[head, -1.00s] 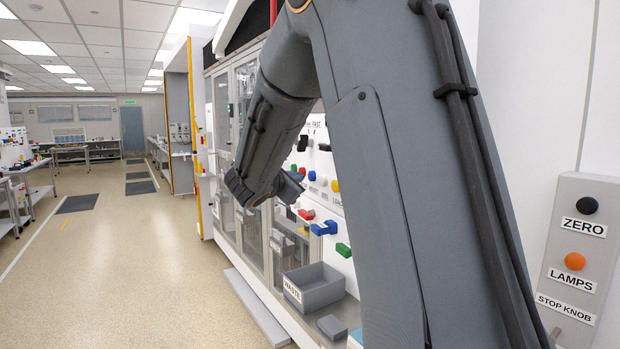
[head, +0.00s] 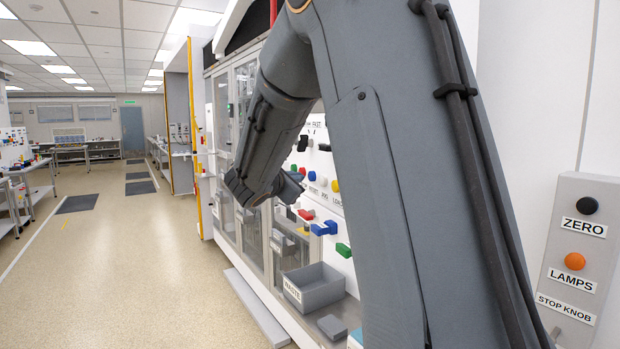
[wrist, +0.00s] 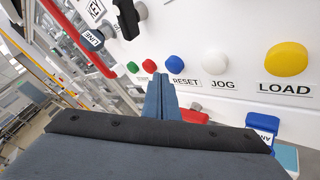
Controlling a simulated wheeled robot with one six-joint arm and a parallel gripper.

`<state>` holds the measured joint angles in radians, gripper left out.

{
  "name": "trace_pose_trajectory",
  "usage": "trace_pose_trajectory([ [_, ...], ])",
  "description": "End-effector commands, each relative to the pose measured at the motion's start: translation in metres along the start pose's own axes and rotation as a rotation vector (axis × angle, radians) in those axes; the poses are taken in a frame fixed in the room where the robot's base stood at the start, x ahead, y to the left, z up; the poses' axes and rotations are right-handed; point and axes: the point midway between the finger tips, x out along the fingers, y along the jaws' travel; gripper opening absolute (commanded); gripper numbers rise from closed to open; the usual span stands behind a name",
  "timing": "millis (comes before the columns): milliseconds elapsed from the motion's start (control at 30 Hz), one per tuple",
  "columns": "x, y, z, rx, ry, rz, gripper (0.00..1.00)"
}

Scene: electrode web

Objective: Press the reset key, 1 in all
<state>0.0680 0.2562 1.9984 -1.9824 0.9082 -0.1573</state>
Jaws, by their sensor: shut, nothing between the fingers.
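The reset key is a blue domed button (wrist: 178,64) on the white panel, with the RESET label (wrist: 185,82) below it, partly hidden by my fingers. The blue key also shows small in the head view (head: 312,176). My gripper (wrist: 161,80) is shut and empty, its fingertips just below and left of the blue key in the wrist view. I cannot tell whether they touch the panel. In the head view my gripper (head: 294,184) is in front of the panel, partly behind my own arm.
A red button (wrist: 150,66) and a green one (wrist: 132,67) are to the left. The white JOG button (wrist: 214,62) and yellow LOAD button (wrist: 286,58) are to the right. A grey waste bin (head: 316,288) stands below the panel. Open floor lies left.

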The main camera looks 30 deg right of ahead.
Motion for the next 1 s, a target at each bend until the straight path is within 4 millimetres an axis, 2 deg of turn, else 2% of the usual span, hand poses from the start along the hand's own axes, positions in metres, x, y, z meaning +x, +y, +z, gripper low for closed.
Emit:
trace_pose_trajectory([
  [1000, 0.0058, -0.0041, 0.0046, 0.0, 0.0, 0.0, 0.0],
])
